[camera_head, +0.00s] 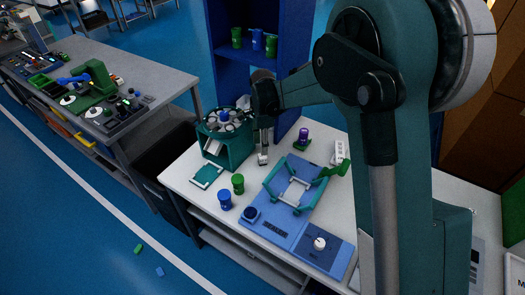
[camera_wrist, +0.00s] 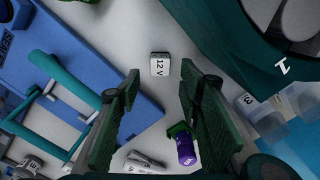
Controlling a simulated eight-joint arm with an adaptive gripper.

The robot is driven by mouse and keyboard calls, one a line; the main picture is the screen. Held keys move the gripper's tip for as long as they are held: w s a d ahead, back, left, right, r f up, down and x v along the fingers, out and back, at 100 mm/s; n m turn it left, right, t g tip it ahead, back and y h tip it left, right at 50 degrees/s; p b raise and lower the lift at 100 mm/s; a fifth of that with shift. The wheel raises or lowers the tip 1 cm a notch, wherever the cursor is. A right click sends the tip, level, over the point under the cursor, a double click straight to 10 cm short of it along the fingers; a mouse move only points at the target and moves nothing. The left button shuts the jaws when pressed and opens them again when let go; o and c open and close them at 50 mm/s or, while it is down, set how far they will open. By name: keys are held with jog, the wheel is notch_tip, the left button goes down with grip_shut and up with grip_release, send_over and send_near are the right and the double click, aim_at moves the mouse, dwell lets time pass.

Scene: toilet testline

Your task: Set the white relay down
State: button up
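In the head view the relay (camera_head: 263,159) shows as a small pale block right below my gripper (camera_head: 264,145). In the wrist view my gripper (camera_wrist: 160,88) is open, its two green fingers wide apart. The relay lines up with the gap between them, and neither finger touches it.
A blue fixture (camera_head: 274,228) with a teal frame stands to the right. A teal carousel (camera_head: 238,150) stands close on the left. A purple cylinder (camera_head: 304,133) in a green holder is behind. Blue (camera_head: 224,200) and green (camera_head: 238,183) cups stand in front. Bare table surrounds the relay.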

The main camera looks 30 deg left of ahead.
jog(key=shift+r, duration=1.8)
jog(key=shift+d, duration=0.1)
jog(key=d+r+n+t, duration=0.1)
jog(key=d+r, duration=0.6)
jog(key=d, duration=0.5)
jog(key=d+r+n+t+y, duration=0.1)
jog(key=d+r+n, duration=0.1)
jog(key=d+r, duration=0.75)
jog(key=d+r+n+t, duration=0.1)
jog(key=d+r, duration=0.3)
jog(key=d, duration=1.1)
jog(key=s+d+r+n+t, duration=0.1)
jog(key=s+d+r, duration=0.1)
jog(key=s+d, duration=0.45)
jog(key=s+d+r+n+t, duration=0.1)
jog(key=s+d, duration=0.2)
jog(key=d, duration=0.6)
jog(key=s+d+f+n+t+h, duration=0.1)
jog(key=s+d+f+n+t, duration=0.1)
jog(key=s+d, duration=0.9)
jog(key=shift+s+d+f+n, duration=0.35)
jog(key=shift+d+f+n, duration=0.2)
jog(key=shift+d, duration=0.35)
